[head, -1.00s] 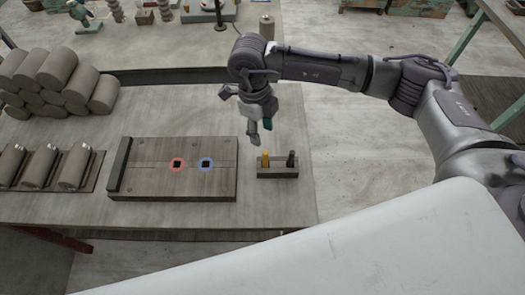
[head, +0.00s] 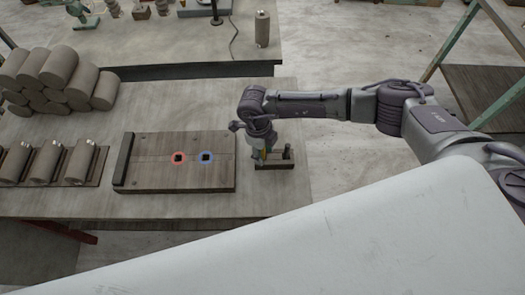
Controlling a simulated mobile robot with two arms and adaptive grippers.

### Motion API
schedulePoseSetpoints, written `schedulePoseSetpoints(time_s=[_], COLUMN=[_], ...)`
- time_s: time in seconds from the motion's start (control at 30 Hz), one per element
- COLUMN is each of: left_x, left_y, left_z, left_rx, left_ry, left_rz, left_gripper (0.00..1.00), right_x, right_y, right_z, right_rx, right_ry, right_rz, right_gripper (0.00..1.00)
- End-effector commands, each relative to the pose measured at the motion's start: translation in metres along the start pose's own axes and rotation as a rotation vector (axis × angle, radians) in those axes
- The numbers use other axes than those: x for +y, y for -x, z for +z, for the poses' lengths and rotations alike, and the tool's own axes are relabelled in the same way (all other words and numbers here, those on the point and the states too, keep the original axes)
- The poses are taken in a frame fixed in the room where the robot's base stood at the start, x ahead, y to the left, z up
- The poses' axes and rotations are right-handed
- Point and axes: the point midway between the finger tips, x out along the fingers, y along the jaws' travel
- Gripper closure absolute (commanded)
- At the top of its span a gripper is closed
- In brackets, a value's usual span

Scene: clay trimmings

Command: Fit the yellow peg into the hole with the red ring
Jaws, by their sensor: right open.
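The yellow peg (head: 264,155) stands in a small dark wooden holder (head: 276,165) near the table's right edge. It is partly hidden by my right gripper (head: 262,152), which is lowered over it, open, with its fingers around or beside the peg; I cannot tell which. A dark peg (head: 288,152) stands upright in the same holder, to the right. The red ring (head: 178,158) circles a dark square hole on the wooden board (head: 215,180), left of the holder. A blue ring (head: 206,158) circles another dark square hole beside it. My left gripper is not in view.
A dark raised bar (head: 125,158) runs along the board's left end. Clay cylinders are stacked (head: 60,80) at the back left, and several more lie on a rack (head: 50,165) at the left. The table is clear between board and holder.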

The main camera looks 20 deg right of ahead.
Motion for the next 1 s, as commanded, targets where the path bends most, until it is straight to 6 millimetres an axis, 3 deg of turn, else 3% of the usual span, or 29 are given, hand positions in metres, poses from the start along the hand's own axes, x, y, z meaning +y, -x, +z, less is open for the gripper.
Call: schedulePoseSetpoints(time_s=[0.13,0.4,0.77,1.0], left_x=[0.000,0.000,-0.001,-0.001], left_y=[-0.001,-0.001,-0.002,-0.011], left_z=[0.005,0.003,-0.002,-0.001], left_rx=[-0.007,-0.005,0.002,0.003], left_ry=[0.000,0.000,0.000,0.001], left_rz=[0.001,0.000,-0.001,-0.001], left_gripper=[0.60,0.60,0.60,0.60], right_x=[0.000,0.000,-0.001,-0.001], right_y=[0.000,0.000,0.002,0.021], right_z=[0.000,0.000,0.000,-0.002], right_rx=[0.000,0.000,-0.001,-0.003], right_ry=[0.000,0.000,0.000,0.000], right_rz=[0.000,0.000,0.000,-0.001], right_gripper=[0.54,0.99,1.00,1.00])
